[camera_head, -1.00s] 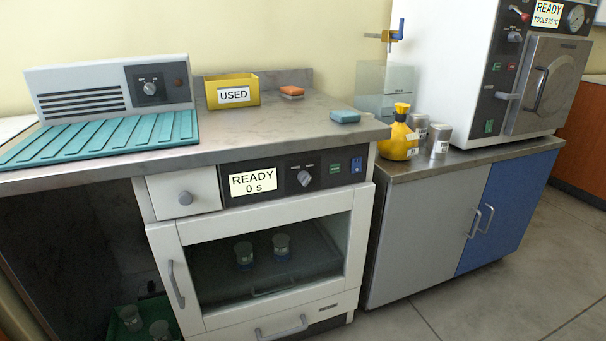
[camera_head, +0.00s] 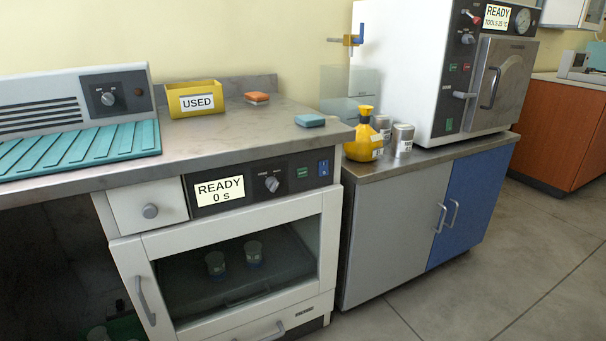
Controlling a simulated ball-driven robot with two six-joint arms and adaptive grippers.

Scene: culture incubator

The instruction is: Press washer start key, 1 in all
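The washer (camera_head: 228,218) is a white unit under the counter with a closed glass door. Its dark panel (camera_head: 259,182) carries a display (camera_head: 220,191) reading READY 0 s, a grey knob (camera_head: 271,184), a small green key (camera_head: 302,172) and a blue switch (camera_head: 323,168). The green key's lettering is too small to read. Two jars (camera_head: 254,252) stand inside behind the glass. Neither of my grippers shows in the head view.
A yellow USED bin (camera_head: 196,112), an orange sponge (camera_head: 257,97) and a blue sponge (camera_head: 310,120) sit on the counter (camera_head: 235,137). A yellow bottle (camera_head: 363,145) and two metal cans stand right, before the white READY machine (camera_head: 420,62). The floor (camera_head: 470,285) at right is clear.

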